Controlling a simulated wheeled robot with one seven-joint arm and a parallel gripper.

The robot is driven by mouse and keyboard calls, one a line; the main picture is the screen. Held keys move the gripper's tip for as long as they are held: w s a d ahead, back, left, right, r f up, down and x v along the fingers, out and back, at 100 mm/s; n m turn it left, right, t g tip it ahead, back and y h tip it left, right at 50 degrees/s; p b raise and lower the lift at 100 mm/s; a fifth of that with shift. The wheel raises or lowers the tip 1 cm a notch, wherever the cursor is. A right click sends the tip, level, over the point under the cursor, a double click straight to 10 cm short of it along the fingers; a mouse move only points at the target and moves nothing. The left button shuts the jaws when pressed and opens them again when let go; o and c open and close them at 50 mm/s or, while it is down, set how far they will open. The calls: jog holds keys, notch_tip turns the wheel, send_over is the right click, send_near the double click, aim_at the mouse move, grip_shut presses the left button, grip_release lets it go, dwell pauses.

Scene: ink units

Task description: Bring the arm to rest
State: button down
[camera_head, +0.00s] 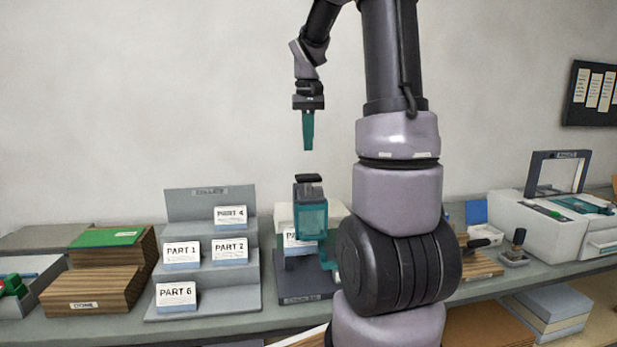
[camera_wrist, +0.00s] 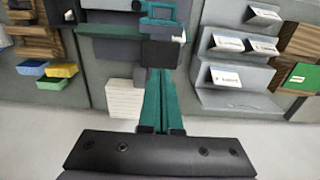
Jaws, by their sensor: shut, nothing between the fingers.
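My gripper (camera_head: 308,147) hangs in the air in front of the wall, its teal fingers pointing down. The fingers are together with nothing between them. In the wrist view the shut fingers (camera_wrist: 159,78) point toward the bench with the teal-topped device. That device (camera_head: 311,220) stands on the bench below my gripper, clearly apart from it. My own arm hides part of the bench to its right.
A grey stepped rack (camera_head: 210,205) holds several cards labelled PART. Wooden blocks with a green top (camera_head: 107,237) stand left. A white machine (camera_head: 560,220) stands right. A dark board (camera_head: 592,92) hangs on the wall. The air around my gripper is clear.

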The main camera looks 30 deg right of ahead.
dwell(0.5)
jog(key=s+a+r+t+y, duration=0.1)
jog(key=s+a+r+t, duration=0.1)
jog(key=s+a, duration=0.4)
jog(key=s+a+r+t+y, duration=0.1)
jog(key=s+a+r+t, duration=0.2)
jog(key=s, duration=1)
jog(key=a+t, duration=0.2)
jog(key=a, duration=0.2)
jog(key=shift+r+m, duration=0.2)
jog(key=shift+m, duration=0.2)
